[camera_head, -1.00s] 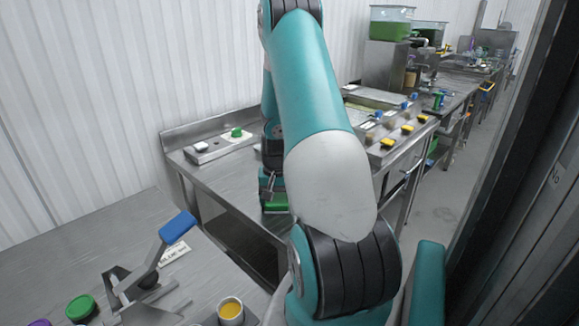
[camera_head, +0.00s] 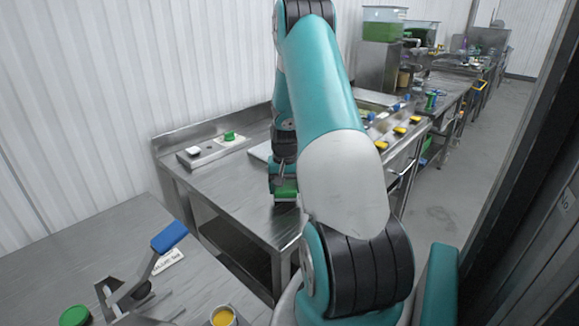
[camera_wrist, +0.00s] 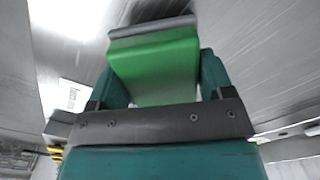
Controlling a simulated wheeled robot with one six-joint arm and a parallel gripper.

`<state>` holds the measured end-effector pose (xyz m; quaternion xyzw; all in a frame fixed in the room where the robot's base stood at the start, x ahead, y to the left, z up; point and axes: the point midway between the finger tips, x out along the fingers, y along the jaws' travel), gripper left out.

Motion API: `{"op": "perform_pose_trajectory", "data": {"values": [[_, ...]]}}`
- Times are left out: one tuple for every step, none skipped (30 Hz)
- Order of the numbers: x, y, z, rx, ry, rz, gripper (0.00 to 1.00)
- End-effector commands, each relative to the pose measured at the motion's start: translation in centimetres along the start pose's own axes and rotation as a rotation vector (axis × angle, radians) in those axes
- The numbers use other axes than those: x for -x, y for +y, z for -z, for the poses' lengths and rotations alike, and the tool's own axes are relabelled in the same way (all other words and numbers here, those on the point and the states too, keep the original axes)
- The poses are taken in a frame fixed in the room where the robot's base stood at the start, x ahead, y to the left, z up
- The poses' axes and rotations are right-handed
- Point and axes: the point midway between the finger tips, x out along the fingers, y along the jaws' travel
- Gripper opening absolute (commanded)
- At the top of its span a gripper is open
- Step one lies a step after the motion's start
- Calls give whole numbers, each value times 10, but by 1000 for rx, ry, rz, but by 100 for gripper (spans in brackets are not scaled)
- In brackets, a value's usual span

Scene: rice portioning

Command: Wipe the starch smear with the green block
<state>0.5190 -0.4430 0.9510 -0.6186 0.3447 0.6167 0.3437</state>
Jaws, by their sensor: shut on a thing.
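The green block (camera_head: 285,190) is held in my gripper (camera_head: 284,178), low over or on the steel table (camera_head: 225,190); I cannot tell whether it touches the top. In the wrist view the green block (camera_wrist: 155,68), with a grey layer along its far edge, sits between the two teal fingers of my gripper (camera_wrist: 158,80). The fingers are shut on its sides. I cannot make out the starch smear; my arm hides part of the table, and the wrist view is blurred.
A shallow tray (camera_head: 212,151) with a white block (camera_head: 194,151) and another green block (camera_head: 229,136) lies at the table's back left. A pale board (camera_head: 262,152) lies behind my gripper. A blue-handled device (camera_head: 168,238) stands on the nearer counter.

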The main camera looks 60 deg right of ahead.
Motion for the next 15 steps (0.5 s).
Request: {"op": "perform_pose_trajectory", "data": {"values": [[7,1,-1,-1,-3,-1,48],[10,1,-1,-1,-3,-1,48],[13,0,-1,-1,-3,-1,48],[16,0,-1,0,-2,-1,48],[19,-1,-1,1,-2,-1,48],[22,-2,-1,2,-2,-1,48],[25,-2,-2,3,-2,-1,48],[28,-3,-2,4,-2,-1,48],[31,-4,-2,5,-3,-1,48],[34,-4,-2,6,-3,-1,48],[37,-5,-2,7,-3,-1,48],[40,-6,-3,8,-3,-1,48],[43,-6,-3,9,-3,-1,48],[46,-7,-3,9,-3,-1,48],[49,-8,-3,11,-3,-1,48]]}}
